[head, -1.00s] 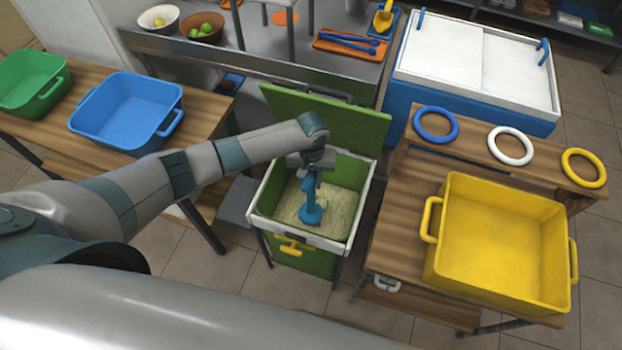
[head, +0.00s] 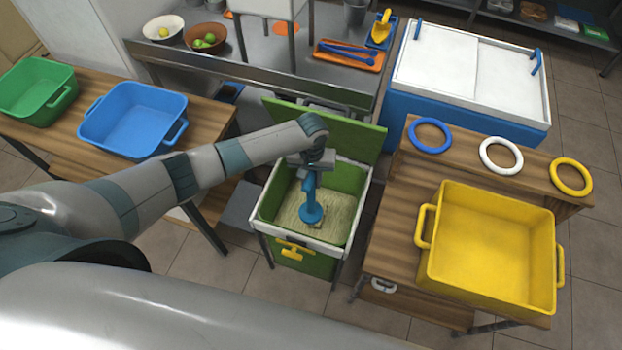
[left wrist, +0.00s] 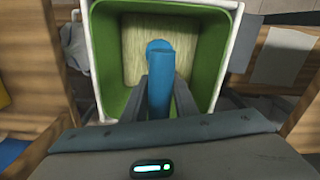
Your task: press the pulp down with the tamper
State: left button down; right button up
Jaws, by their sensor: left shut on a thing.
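The blue tamper (head: 310,208) stands roughly upright inside the green bin (head: 347,178) with a white rim. Its round foot is at the pale, fibrous pulp (head: 338,215); I cannot tell how firmly it touches. My left gripper (head: 311,172) is shut on the tamper's handle, above the bin. In the left wrist view, the two dark fingers (left wrist: 160,98) flank the blue tamper (left wrist: 158,75), and pulp (left wrist: 132,28) shows around and beyond it. The bin's green lid (head: 330,128) is open at the back. My right gripper is not in view.
A yellow tub (head: 490,250) stands on the wooden table (head: 395,225) at right, with blue, white and yellow rings behind it. Blue (head: 135,115) and green (head: 38,90) tubs stand at left. A steel counter with bowls and an orange tray (head: 348,55) is behind.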

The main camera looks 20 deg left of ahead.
aim_at(311, 173)
pick_arm(q)
jog(key=shift+r+p, duration=3.05)
jog(key=shift+r, duration=0.05)
jog(key=shift+r+p, duration=0.3)
jog(key=shift+r, duration=0.9)
notch_tip(311, 173, up, 8)
jog(key=shift+r, duration=0.2)
